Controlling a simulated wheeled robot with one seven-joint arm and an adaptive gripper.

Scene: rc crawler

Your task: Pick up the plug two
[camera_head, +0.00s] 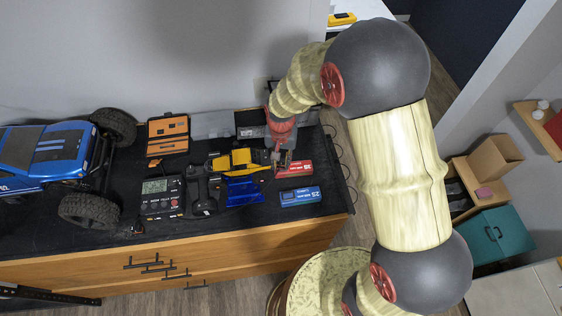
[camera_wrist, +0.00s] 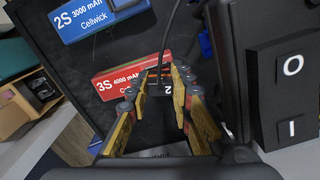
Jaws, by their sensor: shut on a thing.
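My gripper (camera_head: 282,158) is over the right part of the dark bench, beside the red battery. In the wrist view its fingers (camera_wrist: 163,82) are closed in on a small dark plug marked "2" (camera_wrist: 168,89). The plug is largely hidden between the fingers, and a dark cable (camera_wrist: 169,38) runs up from near it. I cannot tell whether the plug touches the surface below. In the head view I cannot make the plug out.
A red 3S battery (camera_head: 294,169) and a blue 2S battery (camera_head: 300,196) lie close by. A black unit with an O/I switch (camera_wrist: 293,90) stands beside the gripper.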

